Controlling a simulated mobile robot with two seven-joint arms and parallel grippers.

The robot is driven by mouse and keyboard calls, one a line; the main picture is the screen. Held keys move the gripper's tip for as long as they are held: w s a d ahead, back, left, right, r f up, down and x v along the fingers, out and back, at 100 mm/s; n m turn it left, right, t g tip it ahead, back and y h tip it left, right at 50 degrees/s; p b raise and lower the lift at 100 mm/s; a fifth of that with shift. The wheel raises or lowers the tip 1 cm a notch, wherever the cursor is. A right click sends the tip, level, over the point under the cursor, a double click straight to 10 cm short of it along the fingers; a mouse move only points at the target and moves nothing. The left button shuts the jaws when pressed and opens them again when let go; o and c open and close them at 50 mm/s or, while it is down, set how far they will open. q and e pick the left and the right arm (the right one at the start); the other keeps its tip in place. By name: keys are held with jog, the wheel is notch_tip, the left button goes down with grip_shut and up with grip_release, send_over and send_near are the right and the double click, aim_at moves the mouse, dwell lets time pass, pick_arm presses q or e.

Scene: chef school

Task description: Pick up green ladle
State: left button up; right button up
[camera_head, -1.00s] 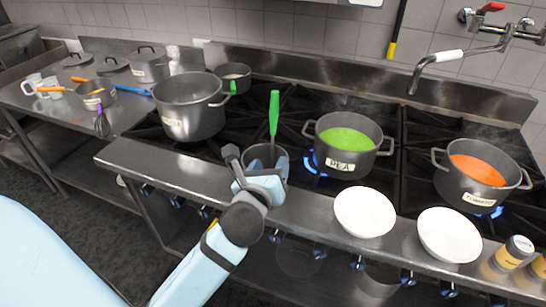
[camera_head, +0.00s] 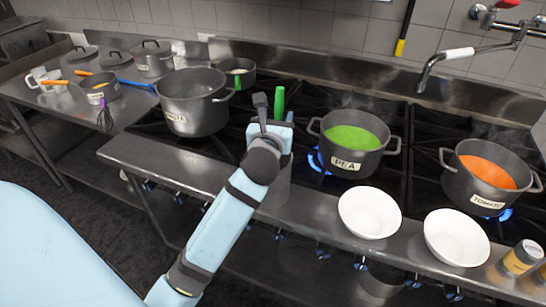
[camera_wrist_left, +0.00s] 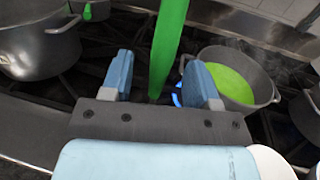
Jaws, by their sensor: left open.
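The green ladle shows as an upright green handle (camera_head: 279,103), standing behind my left gripper at the front of the stove. Its lower end is hidden in the head view; a grey container (camera_head: 277,188) shows below the gripper. My left gripper (camera_head: 279,131) is open, with its arm coming from the lower left. In the left wrist view the handle (camera_wrist_left: 168,45) stands between the two blue fingers (camera_wrist_left: 160,78), with a gap on each side. I cannot tell whether it touches the palm. My right gripper is not in view.
The pea pot (camera_head: 352,140) stands close to the right of the gripper, over a blue flame. The tomato pot (camera_head: 488,175) is farther right. A large grey pot (camera_head: 193,103) is at the left. Two white bowls (camera_head: 369,213) (camera_head: 456,237) sit along the front ledge.

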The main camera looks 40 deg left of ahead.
pick_arm(q)
jog(key=x, duration=0.4)
jog(key=shift+w+f, duration=0.15)
jog(key=shift+f, duration=0.05)
jog(key=c, duration=1)
